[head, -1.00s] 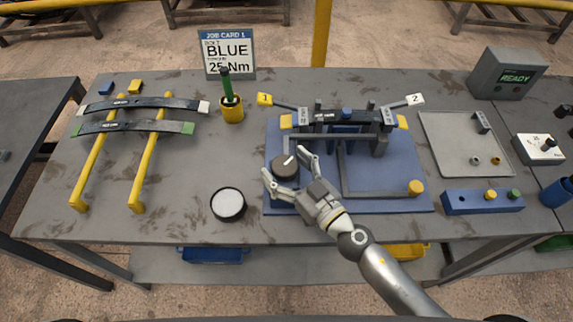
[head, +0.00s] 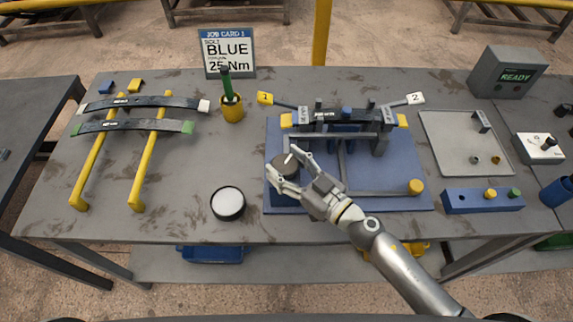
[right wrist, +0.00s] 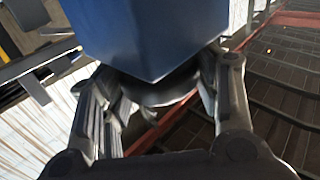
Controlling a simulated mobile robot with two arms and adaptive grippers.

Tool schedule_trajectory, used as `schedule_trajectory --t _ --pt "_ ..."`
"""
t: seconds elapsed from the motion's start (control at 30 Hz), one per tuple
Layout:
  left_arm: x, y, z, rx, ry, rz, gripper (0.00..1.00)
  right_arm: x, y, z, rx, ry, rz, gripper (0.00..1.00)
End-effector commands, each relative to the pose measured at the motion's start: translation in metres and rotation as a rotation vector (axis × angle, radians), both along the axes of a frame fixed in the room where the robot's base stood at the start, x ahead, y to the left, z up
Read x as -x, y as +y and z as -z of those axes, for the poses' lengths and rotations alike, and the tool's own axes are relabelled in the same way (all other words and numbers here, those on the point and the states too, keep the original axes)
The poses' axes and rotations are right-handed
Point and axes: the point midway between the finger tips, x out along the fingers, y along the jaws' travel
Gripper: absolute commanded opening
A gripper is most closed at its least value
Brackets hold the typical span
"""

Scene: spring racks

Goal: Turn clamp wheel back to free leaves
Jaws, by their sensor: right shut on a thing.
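The dark round clamp wheel (head: 285,163) with a white mark sits at the left front of the blue clamp fixture (head: 390,165). My right gripper (head: 284,172) is shut on the wheel, its fingers on either side of the rim. In the right wrist view the fingers (right wrist: 160,105) close around a dark round part below a blue block. A dark leaf stack (head: 345,116) lies across the back of the fixture, between yellow end pieces. Two other leaves (head: 145,104) rest on yellow rails at the left. My left gripper is not in view.
A white-topped round pot (head: 228,203) stands left of the fixture. A yellow cup with a green tool (head: 232,108) stands behind it. A grey tray (head: 465,145) and blue block (head: 483,201) lie right. Numbered tags 1 (head: 265,98) and 2 (head: 415,99) flank the fixture.

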Motion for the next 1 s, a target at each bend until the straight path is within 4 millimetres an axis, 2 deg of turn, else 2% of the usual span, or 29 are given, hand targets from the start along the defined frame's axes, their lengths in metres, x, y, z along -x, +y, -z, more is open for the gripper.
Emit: schedule_trajectory --t 0.37,0.7,1.0 --pt "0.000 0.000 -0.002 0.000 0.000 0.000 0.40 -0.005 -0.003 0.000 0.007 -0.003 -0.338 0.33" --pt "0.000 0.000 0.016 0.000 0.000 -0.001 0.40 -0.007 -0.003 0.002 0.005 -0.004 -0.621 0.33" --pt "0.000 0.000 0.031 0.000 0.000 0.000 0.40 -0.007 -0.003 0.002 0.004 -0.004 -0.770 0.33"
